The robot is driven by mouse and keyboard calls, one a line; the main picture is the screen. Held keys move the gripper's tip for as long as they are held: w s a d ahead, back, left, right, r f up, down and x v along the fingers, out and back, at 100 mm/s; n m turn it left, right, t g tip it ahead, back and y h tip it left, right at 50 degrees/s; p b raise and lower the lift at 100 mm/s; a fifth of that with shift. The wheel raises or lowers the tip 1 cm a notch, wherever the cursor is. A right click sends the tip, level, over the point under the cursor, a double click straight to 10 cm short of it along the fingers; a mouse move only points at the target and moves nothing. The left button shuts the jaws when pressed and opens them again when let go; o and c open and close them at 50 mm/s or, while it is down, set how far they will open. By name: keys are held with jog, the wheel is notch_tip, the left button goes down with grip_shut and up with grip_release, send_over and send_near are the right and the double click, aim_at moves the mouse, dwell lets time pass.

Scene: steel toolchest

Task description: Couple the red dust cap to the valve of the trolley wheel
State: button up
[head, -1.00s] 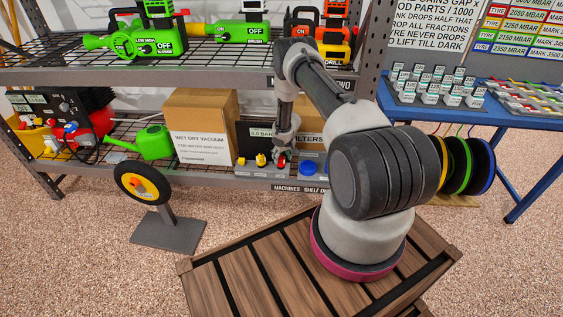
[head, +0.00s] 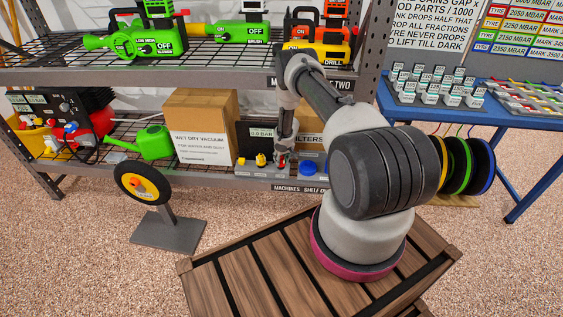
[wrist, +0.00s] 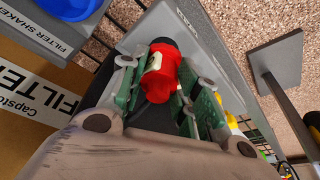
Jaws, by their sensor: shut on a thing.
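The red dust cap (wrist: 160,78) sits between the green-padded fingers of my gripper (wrist: 158,85) in the wrist view, and the gripper is shut on it. In the head view my gripper (head: 281,160) is low at the lower shelf, over a grey tray (head: 250,172); the cap is mostly hidden there. The trolley wheel (head: 121,181), a black tyre with a yellow hub (head: 143,184), stands upright on a grey stand to the left, well apart from my gripper. Its valve is too small to make out clearly.
A yellow cap (head: 261,160) and a blue cap (head: 308,168) sit beside my gripper. A cardboard vacuum box (head: 200,115) and a green watering can (head: 153,142) are on the lower shelf. The upper shelf's edge (head: 190,72) overhangs. Floor before the shelf is clear around the stand.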

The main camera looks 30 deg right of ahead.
jog(key=shift+r, duration=0.6)
dwell(0.5)
jog(key=shift+r, duration=1.45)
jog(key=shift+s, duration=0.1)
